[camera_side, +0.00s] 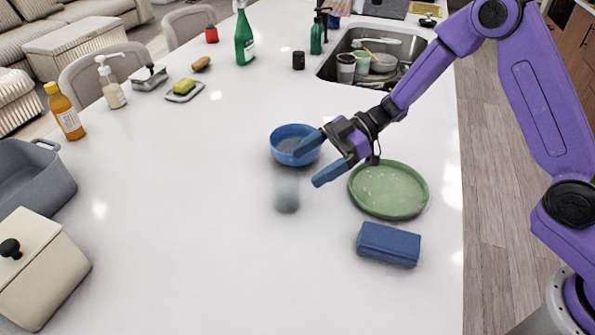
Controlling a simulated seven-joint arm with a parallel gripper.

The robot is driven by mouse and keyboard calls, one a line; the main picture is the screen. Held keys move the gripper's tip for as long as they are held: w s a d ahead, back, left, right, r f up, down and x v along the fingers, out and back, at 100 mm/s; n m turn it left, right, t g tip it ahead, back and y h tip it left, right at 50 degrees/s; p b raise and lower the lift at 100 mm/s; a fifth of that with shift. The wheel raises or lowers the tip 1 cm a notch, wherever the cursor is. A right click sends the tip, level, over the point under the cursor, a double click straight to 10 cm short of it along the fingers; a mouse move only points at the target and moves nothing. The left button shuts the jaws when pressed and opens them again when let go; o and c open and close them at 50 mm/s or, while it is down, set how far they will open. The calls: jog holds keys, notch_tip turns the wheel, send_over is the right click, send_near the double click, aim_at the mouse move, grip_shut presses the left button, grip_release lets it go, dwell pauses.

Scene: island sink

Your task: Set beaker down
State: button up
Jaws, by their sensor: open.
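A translucent, greyish beaker (287,192) stands upright on the white counter, left of the green plate and in front of the blue bowl. It looks faint and blurred against the counter. My gripper (318,163) is open, with its two blue fingers spread and pointing left. The fingertips are above and right of the beaker in the picture, and nothing is seen between them. One finger overlaps the blue bowl (284,152) in the picture; I cannot tell whether they touch.
A green plate (390,196) and a blue folded cloth or block (388,245) lie right of the beaker. A sink (385,45) with dishes is at the back. The counter front-left of the beaker is clear.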

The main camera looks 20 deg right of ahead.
jog(key=v, duration=0.7)
notch_tip(320, 180, up, 4)
jog(key=s+d+m+t+h, duration=0.2)
jog(key=m+t+h, duration=0.2)
jog(key=t+h, duration=0.3)
jog(key=s+d+g+h, duration=0.3)
jog(key=s+d, duration=0.3)
jog(key=s, duration=0.8)
jog(key=s+d+m+g+h, duration=0.1)
jog(key=s+d+g+h, duration=0.2)
jog(key=s+d, duration=0.4)
jog(key=s+f, duration=0.1)
jog(key=s, duration=0.7)
jog(key=shift+d+g, duration=0.2)
jog(key=shift+g, duration=0.2)
